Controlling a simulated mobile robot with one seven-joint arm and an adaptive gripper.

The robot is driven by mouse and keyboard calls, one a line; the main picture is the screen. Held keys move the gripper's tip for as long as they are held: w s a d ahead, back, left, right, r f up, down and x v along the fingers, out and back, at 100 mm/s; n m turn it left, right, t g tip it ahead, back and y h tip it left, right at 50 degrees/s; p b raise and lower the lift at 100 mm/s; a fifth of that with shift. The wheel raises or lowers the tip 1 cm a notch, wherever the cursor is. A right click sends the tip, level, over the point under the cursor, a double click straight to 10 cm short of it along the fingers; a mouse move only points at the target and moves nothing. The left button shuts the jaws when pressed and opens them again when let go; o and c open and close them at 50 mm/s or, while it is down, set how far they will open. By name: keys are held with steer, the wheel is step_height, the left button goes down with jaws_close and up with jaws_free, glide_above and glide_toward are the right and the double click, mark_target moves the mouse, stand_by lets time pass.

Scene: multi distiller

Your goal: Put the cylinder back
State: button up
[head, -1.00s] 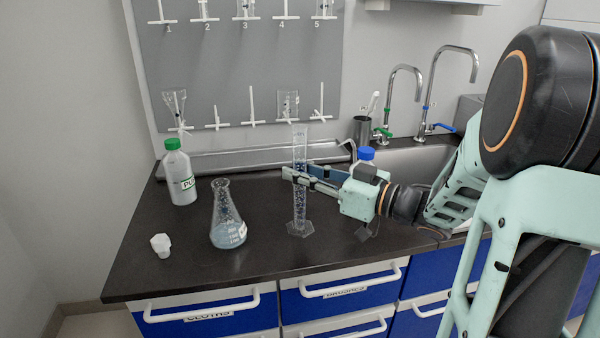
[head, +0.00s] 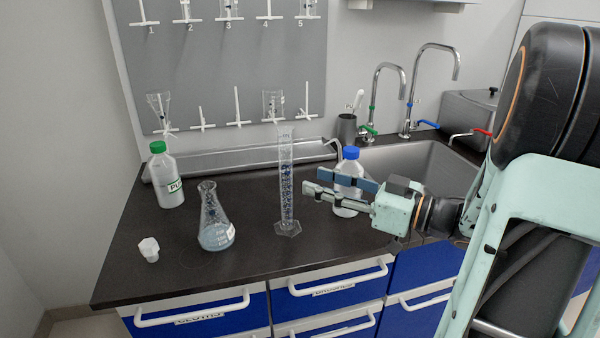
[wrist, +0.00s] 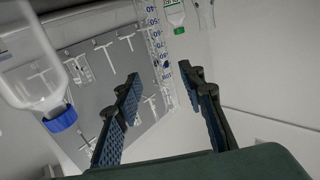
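The clear graduated cylinder (head: 287,185) with blue markings stands upright on the dark counter, right of the conical flask. It also shows in the wrist view (wrist: 157,45), beyond the fingers. My gripper (head: 312,183) is open and empty, just right of the cylinder and apart from it. In the wrist view its two fingers (wrist: 160,88) are spread with nothing between them. The pegboard (head: 215,60) with numbered white pegs hangs on the wall behind, with glassware on some pegs.
A conical flask (head: 214,225) with liquid, a green-capped bottle (head: 166,178) and a white stopper (head: 149,250) stand to the left. A blue-capped bottle (head: 350,168) stands behind my gripper. The sink (head: 425,160) and taps are at right.

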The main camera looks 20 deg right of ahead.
steer(key=shift+v, duration=1.65)
